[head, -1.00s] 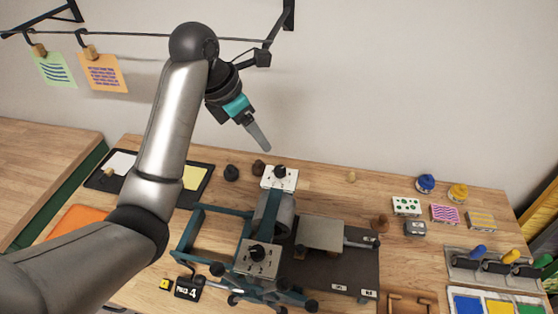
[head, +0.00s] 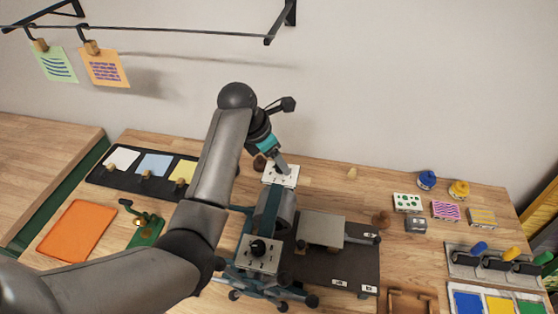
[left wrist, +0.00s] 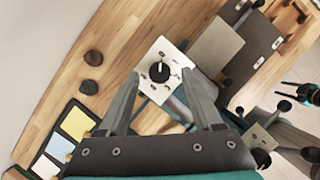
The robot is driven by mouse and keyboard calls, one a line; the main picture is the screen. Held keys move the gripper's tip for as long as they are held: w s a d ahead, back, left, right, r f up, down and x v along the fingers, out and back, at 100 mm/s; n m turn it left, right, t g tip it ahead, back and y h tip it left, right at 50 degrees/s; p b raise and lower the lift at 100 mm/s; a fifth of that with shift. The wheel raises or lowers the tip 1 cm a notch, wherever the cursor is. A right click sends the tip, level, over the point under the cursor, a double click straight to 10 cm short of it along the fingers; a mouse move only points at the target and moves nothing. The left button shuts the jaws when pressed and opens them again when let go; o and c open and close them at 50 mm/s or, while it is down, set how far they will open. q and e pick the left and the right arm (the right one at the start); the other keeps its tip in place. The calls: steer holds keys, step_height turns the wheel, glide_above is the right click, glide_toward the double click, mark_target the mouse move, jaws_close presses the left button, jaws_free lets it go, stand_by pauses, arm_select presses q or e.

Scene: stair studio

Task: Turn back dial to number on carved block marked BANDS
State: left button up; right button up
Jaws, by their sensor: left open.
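The back dial is a black knob on a white plate (head: 283,178) behind the press roller; in the head view my left gripper (head: 284,168) hides much of it. In the left wrist view the knob (left wrist: 160,72) shows whole, with small marks around it. My left gripper (left wrist: 162,80) is open, one finger on each side of the knob in the picture. I cannot tell whether they touch it. Three carved blocks stand at right: green-dotted (head: 407,204), pink wavy (head: 446,212) and yellow-striped (head: 481,218). Their numbers are too small to read.
The front dial (head: 258,249) sits nearer on the press frame. The press bed (head: 340,267) lies to the right. Ink jars (head: 427,180) and a tool rack (head: 495,268) are farther right.

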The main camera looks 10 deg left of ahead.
arm_select(q)
steer(key=shift+x, duration=0.8)
jaws_close()
